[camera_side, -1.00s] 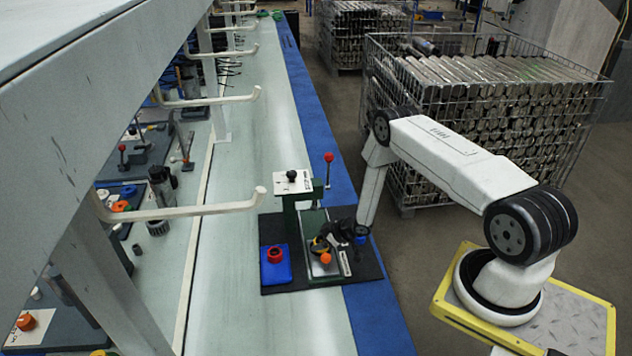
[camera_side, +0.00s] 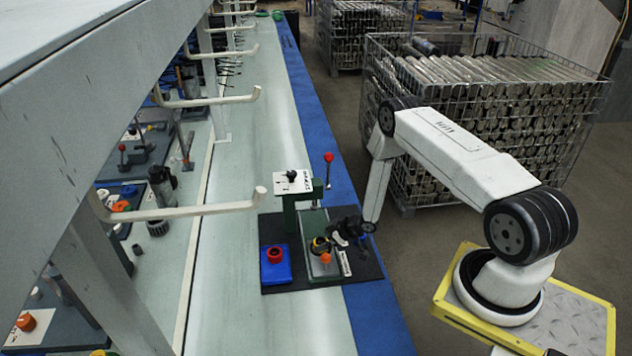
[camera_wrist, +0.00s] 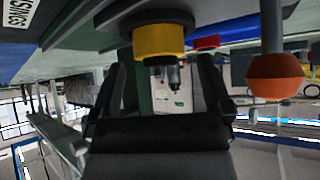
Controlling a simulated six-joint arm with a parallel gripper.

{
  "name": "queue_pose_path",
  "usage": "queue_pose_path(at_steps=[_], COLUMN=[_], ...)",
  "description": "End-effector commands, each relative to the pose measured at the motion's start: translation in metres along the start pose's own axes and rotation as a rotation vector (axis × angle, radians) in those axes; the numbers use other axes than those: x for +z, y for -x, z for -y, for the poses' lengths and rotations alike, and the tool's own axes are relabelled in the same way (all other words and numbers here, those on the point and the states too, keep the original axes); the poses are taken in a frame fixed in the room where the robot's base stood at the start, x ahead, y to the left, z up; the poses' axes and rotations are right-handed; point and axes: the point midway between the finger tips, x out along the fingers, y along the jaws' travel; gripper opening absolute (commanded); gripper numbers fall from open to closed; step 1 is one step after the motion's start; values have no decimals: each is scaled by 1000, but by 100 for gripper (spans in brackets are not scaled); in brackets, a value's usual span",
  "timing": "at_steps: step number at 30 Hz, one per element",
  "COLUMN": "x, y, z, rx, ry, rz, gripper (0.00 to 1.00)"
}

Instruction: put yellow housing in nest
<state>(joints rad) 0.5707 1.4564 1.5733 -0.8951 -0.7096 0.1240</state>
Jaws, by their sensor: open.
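The yellow housing (camera_side: 318,246) is upright at the fixture's green-sided slide, beside an orange knob (camera_side: 326,259). In the wrist view, which looks upside down, the yellow housing (camera_wrist: 160,41) meets a dark round base (camera_wrist: 150,14), which seems to be the nest. How deep it sits is hidden. My gripper (camera_side: 338,237) is open, just right of the housing in the side view. In the wrist view the two black fingers of my gripper (camera_wrist: 163,85) are apart, with the housing beyond their tips and nothing visible between them.
A red ring (camera_side: 275,254) is on a blue block (camera_side: 277,272) left of the slide. A green press with a white plate (camera_side: 293,182) and a red-ball lever (camera_side: 328,157) stand behind. The orange knob (camera_wrist: 274,76) is beside the fingers. Open bench lies left.

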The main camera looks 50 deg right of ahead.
Motion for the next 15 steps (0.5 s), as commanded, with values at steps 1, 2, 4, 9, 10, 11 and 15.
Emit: queue_pose_path(at_steps=[1, 2, 4, 9, 10, 11, 15], x=[0, 0, -1, -1, 0, 0, -1], y=[6, 10, 19, 40, 45, 49, 67], z=[0, 0, -1, 0, -1, -1, -1], rx=[1, 1, 1, 1, 1, 2, 2], ry=[-1, -1, -1, -1, -1, -1, -1], rz=[0, -1, -1, -1, -1, -1, -2], gripper=[100, 100, 100, 100, 100, 100, 100])
